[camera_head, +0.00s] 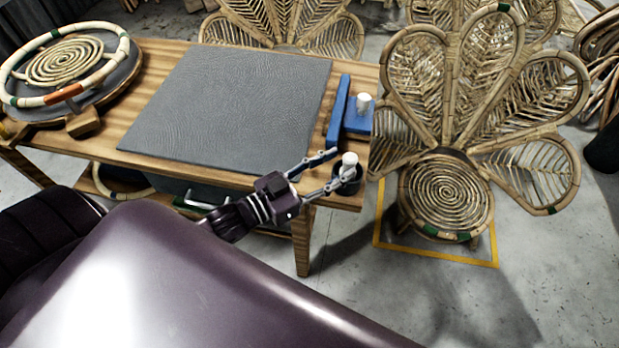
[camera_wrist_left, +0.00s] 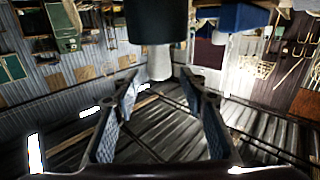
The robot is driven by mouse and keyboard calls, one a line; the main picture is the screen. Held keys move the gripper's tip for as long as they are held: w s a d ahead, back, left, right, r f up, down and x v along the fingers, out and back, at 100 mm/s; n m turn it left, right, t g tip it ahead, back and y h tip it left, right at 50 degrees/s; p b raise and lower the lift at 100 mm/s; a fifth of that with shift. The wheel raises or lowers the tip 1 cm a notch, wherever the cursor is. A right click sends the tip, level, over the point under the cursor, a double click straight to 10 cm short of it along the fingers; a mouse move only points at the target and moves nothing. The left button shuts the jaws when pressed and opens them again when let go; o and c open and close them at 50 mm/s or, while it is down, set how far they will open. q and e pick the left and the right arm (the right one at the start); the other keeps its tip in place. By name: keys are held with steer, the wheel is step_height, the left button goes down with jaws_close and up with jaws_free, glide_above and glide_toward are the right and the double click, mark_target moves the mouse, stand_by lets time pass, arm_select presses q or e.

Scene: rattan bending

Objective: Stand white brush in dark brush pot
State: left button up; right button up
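The white brush (camera_head: 349,160) stands in the dark brush pot (camera_head: 352,187) at the table's right front corner, its pale upper part above the rim. My left gripper (camera_head: 332,169) is open beside it, fingers spread toward brush and pot. In the left wrist view, which is upside down, the dark pot (camera_wrist_left: 157,20) is at the top and the white brush (camera_wrist_left: 160,63) sticks out of it, between and beyond the open fingertips (camera_wrist_left: 159,76). I see no finger closed on the brush. The brush's lower part is hidden in the pot. My right gripper is not in view.
A blue block (camera_head: 358,122) with a white cylinder (camera_head: 364,103) and a blue bar (camera_head: 338,110) lie behind the pot. A grey mat (camera_head: 228,105) covers the table's middle. A round rattan frame (camera_head: 65,62) is at left. A rattan chair (camera_head: 447,195) stands right of the table.

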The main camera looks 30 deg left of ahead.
arm_select(q)
steer(key=v, duration=0.7)
steer(key=shift+s+a, duration=0.2)
steer(key=shift+s, duration=0.15)
steer(key=shift+r, duration=0.1)
